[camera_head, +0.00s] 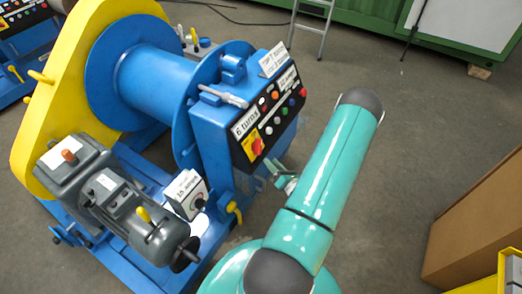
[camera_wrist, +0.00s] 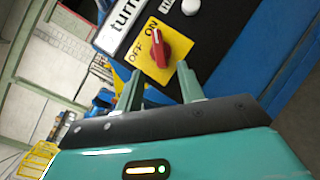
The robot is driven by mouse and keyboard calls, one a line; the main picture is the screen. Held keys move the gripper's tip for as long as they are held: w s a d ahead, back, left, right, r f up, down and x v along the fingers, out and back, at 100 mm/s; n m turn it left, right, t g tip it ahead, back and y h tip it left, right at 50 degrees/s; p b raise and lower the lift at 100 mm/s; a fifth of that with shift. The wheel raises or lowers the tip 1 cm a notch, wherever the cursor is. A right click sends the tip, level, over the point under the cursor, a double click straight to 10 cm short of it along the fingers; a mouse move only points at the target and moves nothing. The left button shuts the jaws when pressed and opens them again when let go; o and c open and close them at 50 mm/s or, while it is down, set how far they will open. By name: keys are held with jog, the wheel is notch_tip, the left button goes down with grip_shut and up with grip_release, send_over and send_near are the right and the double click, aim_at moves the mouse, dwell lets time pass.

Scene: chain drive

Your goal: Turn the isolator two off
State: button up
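A red rotary isolator handle (camera_wrist: 164,48) sits on a yellow plate (camera_wrist: 143,58) marked OFF and ON in the wrist view. Its exact setting is hard to tell. In the head view the red and yellow isolator (camera_head: 257,146) is at the lower end of the black control panel, below a "6 turns" label (camera_head: 244,122). No number two is readable on it. My gripper (camera_wrist: 160,86) is open and empty, its fingers apart just short of the isolator, with no contact visible. In the head view my gripper (camera_head: 284,178) is right of and below the panel, partly hidden by my arm.
Several coloured buttons (camera_head: 275,95) share the panel. A small box with a dial (camera_head: 187,194) and a grey motor (camera_head: 140,215) stand left of it on the blue winch frame. A cardboard box (camera_head: 475,225) is at right. Open floor lies behind my arm.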

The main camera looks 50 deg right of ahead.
aim_at(261, 150)
jog(key=x, duration=0.8)
jog(key=shift+w, duration=0.2)
jog(key=shift+c, duration=0.5)
grip_shut()
